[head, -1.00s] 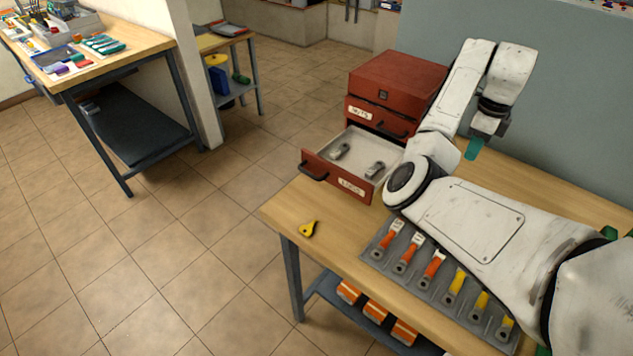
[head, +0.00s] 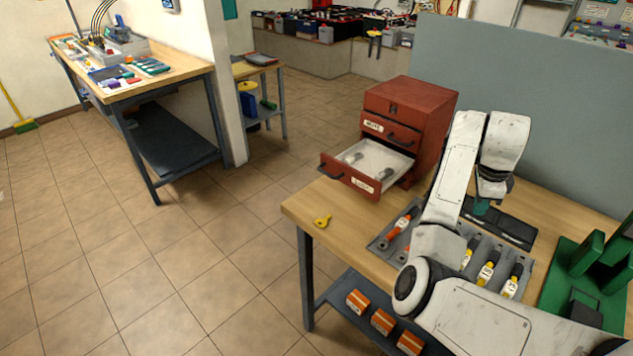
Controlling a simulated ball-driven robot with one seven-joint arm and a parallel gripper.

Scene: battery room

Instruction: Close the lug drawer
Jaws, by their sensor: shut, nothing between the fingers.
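The lug drawer (head: 349,181) is the lower drawer of a red cabinet (head: 413,105) on the wooden bench. It stands pulled open, with its dark handle and "LUGS" label facing front left. Grey metal lugs (head: 355,157) lie on its pale floor. The drawer above it, labelled "NUTS" (head: 374,126), looks shut. My gripper (head: 481,207) points down with teal fingertips, to the right of the cabinet and apart from the drawer. Its fingers are shut and empty. My arm covers part of the bench.
A yellow key-like piece (head: 322,221) lies near the bench's front left edge. A grey tray (head: 378,243) of orange- and yellow-handled tools sits partly behind my arm. A black case (head: 510,231) and a green stand (head: 587,277) are to the right. The floor left of the bench is clear.

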